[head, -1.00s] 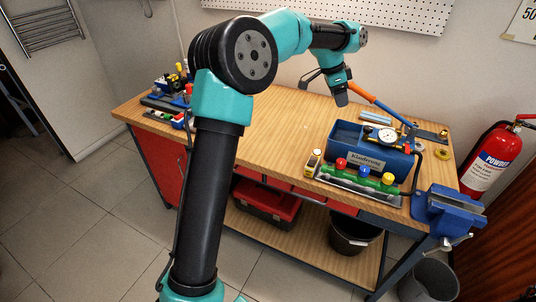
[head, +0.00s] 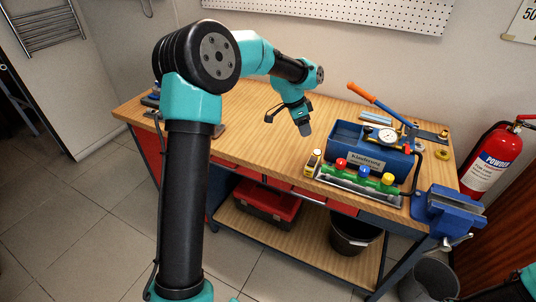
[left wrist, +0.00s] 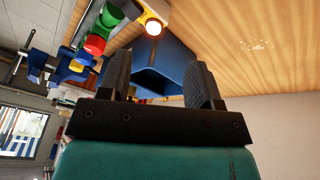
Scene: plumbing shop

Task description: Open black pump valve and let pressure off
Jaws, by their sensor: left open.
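The blue test pump (head: 345,135) sits at the right of the bench, with a white-faced gauge (head: 388,136) and a lever with an orange grip (head: 362,94) angled up to the left. I cannot make out the black valve for certain. My left gripper (head: 305,129) hangs above the bench, left of the pump and apart from it. In the left wrist view its jaws (left wrist: 158,88) are open and empty, with the blue pump box (left wrist: 165,60) beyond them. Only part of my right arm shows, at the lower right of the head view; its gripper is out of sight.
A manifold with red, blue and yellow caps (head: 364,172) lies in front of the pump. A blue vise (head: 448,212) is at the bench's right corner. The middle of the bench (head: 245,125) is clear.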

